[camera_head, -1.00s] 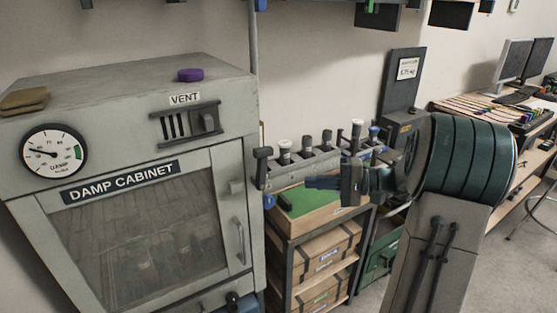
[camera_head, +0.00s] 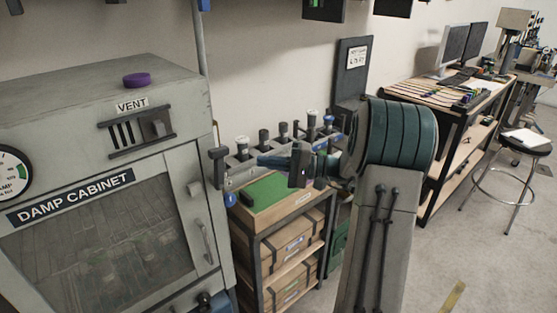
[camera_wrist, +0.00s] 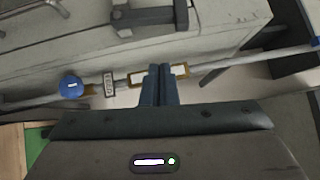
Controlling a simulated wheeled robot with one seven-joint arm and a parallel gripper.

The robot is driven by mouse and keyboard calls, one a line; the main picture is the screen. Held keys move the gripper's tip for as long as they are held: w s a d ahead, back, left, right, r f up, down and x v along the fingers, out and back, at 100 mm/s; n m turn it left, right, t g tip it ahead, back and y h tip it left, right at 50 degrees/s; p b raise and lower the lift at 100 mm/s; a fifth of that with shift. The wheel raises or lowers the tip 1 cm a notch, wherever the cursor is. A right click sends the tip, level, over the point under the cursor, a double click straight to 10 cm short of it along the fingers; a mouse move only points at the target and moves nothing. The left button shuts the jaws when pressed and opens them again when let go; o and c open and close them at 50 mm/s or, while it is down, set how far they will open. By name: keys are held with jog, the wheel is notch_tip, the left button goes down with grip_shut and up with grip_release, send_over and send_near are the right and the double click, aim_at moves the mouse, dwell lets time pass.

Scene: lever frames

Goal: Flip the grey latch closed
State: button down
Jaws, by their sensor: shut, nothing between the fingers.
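A small grey block that looks like the latch (camera_head: 194,188) sits on the right edge of the damp cabinet's door, above the curved door handle (camera_head: 206,241). Its exact position is too small to read. My gripper (camera_head: 262,160) is right of the cabinet, apart from the door, pointing left in front of the row of valves. In the wrist view, its dark fingers (camera_wrist: 164,72) are together with nothing between them. I cannot identify the latch in the wrist view.
The grey damp cabinet (camera_head: 60,93) carries a purple knob (camera_head: 137,80) on top. A shelf with boxes (camera_head: 290,245) stands below my gripper. A blue round knob (camera_wrist: 71,86) and a pipe show in the wrist view. Open floor lies right, near a stool (camera_head: 524,143).

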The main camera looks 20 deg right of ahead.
aim_at(219, 169)
jog(key=a+p, duration=0.2)
jog(key=a, duration=0.5)
jog(key=shift+w+a+r, duration=0.4)
jog(key=shift+r, duration=0.05)
jog(key=shift+d, duration=0.1)
